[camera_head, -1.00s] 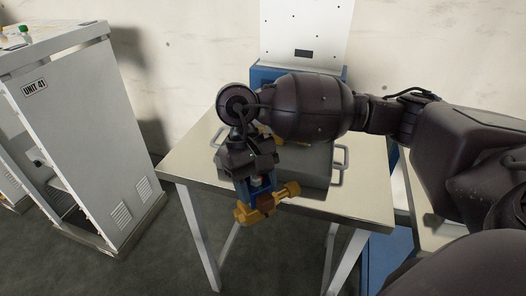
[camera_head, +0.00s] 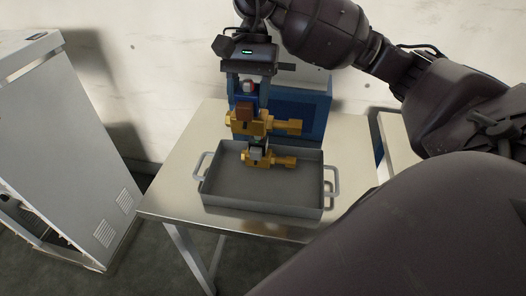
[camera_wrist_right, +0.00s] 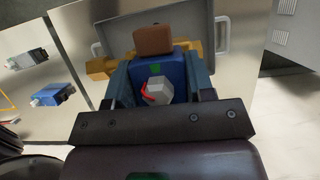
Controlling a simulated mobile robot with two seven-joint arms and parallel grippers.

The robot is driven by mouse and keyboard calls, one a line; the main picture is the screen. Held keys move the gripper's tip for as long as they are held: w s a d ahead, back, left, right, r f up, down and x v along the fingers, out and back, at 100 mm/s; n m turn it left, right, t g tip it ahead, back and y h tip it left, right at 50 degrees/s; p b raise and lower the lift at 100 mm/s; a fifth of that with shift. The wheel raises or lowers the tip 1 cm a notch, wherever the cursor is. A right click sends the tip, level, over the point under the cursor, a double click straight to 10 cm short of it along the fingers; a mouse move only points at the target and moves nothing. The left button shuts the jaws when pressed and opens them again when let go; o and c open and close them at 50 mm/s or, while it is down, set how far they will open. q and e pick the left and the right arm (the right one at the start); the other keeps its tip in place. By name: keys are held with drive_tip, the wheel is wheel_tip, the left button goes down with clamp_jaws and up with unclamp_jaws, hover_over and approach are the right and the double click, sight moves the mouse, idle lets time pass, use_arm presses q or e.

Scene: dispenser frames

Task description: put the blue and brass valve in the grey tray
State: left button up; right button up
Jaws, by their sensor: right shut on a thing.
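My right gripper (camera_head: 248,98) is shut on the blue and brass valve (camera_head: 280,126) and holds it up above the back part of the grey tray (camera_head: 262,188). The valve has a blue body, a brown cap and brass ports. In the right wrist view its blue body (camera_wrist_right: 170,68) sits between the fingers, with the tray (camera_wrist_right: 222,36) behind it. My left gripper is not in view.
The tray stands on a metal table (camera_head: 180,180); its front and right floor is clear. A blue unit (camera_head: 308,112) stands behind it. A grey cabinet (camera_head: 60,150) is at left. The right wrist view shows a grey part (camera_wrist_right: 26,58) and a blue part (camera_wrist_right: 56,96) lying at left.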

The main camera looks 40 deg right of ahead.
wheel_tip(320, 180, down, 20)
drive_tip(key=shift+r+p, duration=0.2)
drive_tip(key=shift+p, duration=0.45)
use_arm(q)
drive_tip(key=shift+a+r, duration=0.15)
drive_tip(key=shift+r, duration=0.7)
use_arm(e)
drive_tip(key=shift+f, duration=0.15)
drive_tip(key=o, duration=1.3)
drive_tip(key=shift+s, duration=0.1)
drive_tip(key=shift+c, duration=0.2)
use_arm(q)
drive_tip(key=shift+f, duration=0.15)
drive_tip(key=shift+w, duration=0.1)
